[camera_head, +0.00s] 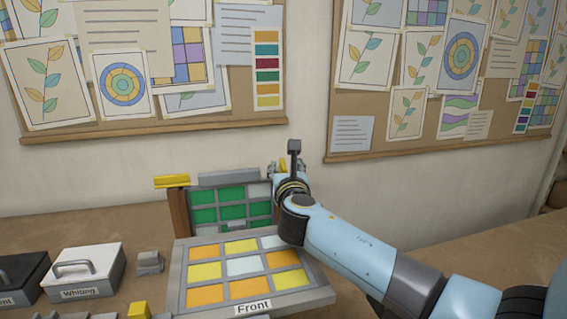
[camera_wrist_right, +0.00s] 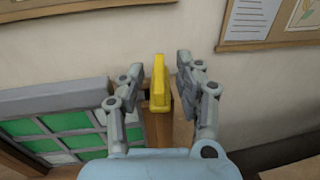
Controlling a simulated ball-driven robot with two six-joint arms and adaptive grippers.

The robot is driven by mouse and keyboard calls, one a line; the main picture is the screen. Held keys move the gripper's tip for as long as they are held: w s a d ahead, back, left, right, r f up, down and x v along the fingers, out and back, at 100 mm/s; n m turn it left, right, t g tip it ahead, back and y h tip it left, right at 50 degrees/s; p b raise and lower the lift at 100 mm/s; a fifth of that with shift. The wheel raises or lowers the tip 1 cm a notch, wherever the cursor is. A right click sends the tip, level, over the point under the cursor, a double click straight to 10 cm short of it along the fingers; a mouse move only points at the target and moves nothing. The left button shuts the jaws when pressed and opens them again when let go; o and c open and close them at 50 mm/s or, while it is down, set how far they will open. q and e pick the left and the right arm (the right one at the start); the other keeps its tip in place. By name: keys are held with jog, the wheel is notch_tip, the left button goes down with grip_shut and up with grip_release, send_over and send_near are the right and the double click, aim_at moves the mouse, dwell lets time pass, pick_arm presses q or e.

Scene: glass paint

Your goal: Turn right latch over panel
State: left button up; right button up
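The right latch (camera_wrist_right: 158,82) is a yellow bar on top of a wooden post (camera_wrist_right: 158,130), just right of the panel's grey top edge in the right wrist view. It points along the picture's height, not across the panel. The panel (camera_head: 204,214) has green and pale panes and stands upright behind the front panel. My right gripper (camera_wrist_right: 160,77) is open, one finger on each side of the right latch, with visible gaps. In the head view my right arm hides most of this latch and post. The left latch (camera_head: 172,181) is yellow, on the left post. My left gripper is not in view.
A tilted panel labelled Front (camera_head: 253,307), with orange, yellow and white panes, is before the upright panel. A white Whiting box (camera_head: 95,265) and a dark box (camera_head: 18,275) stand left. Pinboards hang on the wall behind. The table at right is clear.

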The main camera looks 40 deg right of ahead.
jog(key=shift+x, duration=1.2)
